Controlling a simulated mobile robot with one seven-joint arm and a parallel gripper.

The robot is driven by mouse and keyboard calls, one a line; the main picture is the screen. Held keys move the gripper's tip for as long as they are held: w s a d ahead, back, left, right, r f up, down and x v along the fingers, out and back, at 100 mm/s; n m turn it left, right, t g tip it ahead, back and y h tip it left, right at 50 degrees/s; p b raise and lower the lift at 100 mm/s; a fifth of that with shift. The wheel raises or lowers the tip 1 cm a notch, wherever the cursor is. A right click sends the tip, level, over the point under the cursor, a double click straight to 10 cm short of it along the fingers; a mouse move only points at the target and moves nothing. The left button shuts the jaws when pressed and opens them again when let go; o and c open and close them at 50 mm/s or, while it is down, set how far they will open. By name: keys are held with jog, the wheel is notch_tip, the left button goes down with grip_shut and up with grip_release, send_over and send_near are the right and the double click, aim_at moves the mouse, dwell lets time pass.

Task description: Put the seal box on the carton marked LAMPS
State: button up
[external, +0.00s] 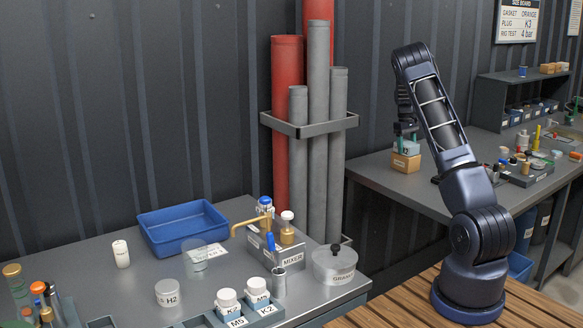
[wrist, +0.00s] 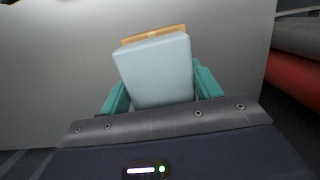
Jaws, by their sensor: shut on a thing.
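The seal box, a pale blue block, shows in the wrist view (wrist: 158,72) between the two teal fingers of my gripper (wrist: 160,92), which is shut on it. In the external view the box (external: 408,147) and my gripper (external: 405,138) are at the left end of the back table. A tan carton (external: 405,163) stands right below the box; its orange-tan edge (wrist: 152,35) shows beyond the box in the wrist view. The box is over the carton's top, but I cannot tell whether they touch. No marking on the carton is readable.
The back table (external: 376,178) is bare around the carton. Grey and red pipes (external: 319,120) stand in a rack to its left. A tray of small items (external: 525,172) and a shelf (external: 520,95) are to the right. The front bench holds a blue tray (external: 180,243).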

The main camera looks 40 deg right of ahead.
aim_at(404, 141)
jog(key=shift+f, duration=0.15)
jog(key=o, duration=1)
jog(key=shift+o, duration=0.2)
notch_tip(404, 141, up, 12)
jog(key=w, duration=0.2)
jog(key=s+a+r+t, duration=0.1)
jog(key=s+a+r, duration=0.2)
jog(key=a+r, duration=0.35)
jog(key=s+a+r+t, duration=0.1)
jog(key=s+a+r, duration=0.3)
jog(key=a+r, duration=0.3)
jog(key=s+a+r+t, duration=0.1)
jog(key=s+a+r, duration=0.2)
jog(key=s+a, duration=0.45)
jog(key=s+a+r+t, duration=0.15)
jog(key=s+a, duration=0.25)
jog(key=a, duration=0.6)
jog(key=s+a+f, duration=0.2)
jog(key=s+a, duration=0.4)
jog(key=s, duration=0.3)
jog(key=s+a+f+t, duration=0.1)
jog(key=s+a+f, duration=0.1)
jog(key=s+a, duration=0.4)
jog(key=s+a+f+t, duration=0.1)
jog(key=s+a+f, duration=0.1)
jog(key=s+a, duration=0.4)
jog(key=s, duration=0.5)
jog(key=shift+s, duration=0.4)
